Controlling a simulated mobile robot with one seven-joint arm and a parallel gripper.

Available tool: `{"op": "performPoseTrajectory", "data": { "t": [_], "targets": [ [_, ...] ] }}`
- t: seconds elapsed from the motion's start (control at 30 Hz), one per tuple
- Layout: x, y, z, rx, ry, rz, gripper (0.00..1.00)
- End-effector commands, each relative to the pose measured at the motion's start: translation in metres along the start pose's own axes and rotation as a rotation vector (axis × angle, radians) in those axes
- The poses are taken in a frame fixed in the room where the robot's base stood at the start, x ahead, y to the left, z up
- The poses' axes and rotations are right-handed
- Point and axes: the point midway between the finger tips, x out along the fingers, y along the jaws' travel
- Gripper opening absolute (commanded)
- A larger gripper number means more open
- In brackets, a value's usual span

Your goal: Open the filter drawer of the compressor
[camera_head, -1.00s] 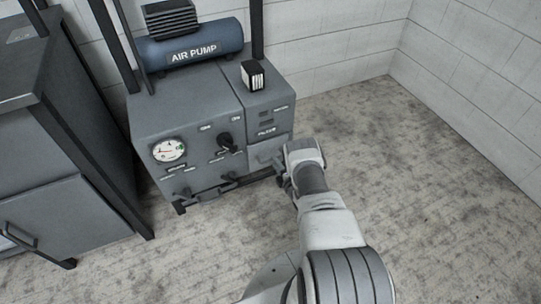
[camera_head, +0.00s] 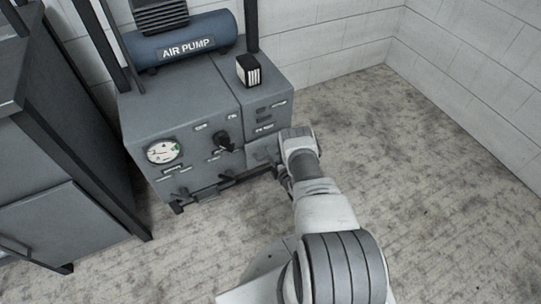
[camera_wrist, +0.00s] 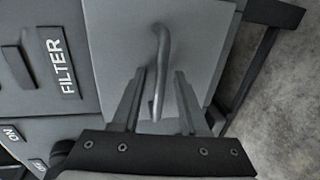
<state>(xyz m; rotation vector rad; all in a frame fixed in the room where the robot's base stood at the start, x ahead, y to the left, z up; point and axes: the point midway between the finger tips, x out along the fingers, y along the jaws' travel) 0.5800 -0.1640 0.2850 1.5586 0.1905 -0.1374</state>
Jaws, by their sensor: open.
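The compressor (camera_head: 185,120) is a grey cabinet with a blue "AIR PUMP" tank (camera_head: 186,42) on top. Its filter drawer (camera_wrist: 198,45) is a plain grey panel beside a "FILTER" label (camera_wrist: 61,68) in the wrist view; it looks shut. The drawer's bar handle (camera_wrist: 161,60) stands out from the panel. My open gripper (camera_wrist: 160,75) has one finger on either side of the handle's lower part. I cannot tell whether either finger touches it.
A black and white box (camera_head: 248,70) sits on the cabinet top. A gauge (camera_head: 163,152) and a dark knob (camera_head: 223,140) are on the front. A dark grey cabinet (camera_head: 60,130) stands at the left. The floor (camera_head: 430,180) at the right is clear.

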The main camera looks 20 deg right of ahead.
Motion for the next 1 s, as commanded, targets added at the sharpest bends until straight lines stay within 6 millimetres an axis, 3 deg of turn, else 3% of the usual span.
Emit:
{"op": "performPoseTrajectory", "data": {
  "t": [0.07, 0.3, 1.0],
  "targets": [
    [0.0000, 0.0000, 0.0000, 0.000, 0.000, 0.000, 0.44],
    [0.0001, 0.0001, 0.0000, 0.000, 0.000, 0.000, 0.00],
    [0.0005, 0.0004, 0.0002, 0.000, 0.000, 0.001, 0.00]
  ]
}}
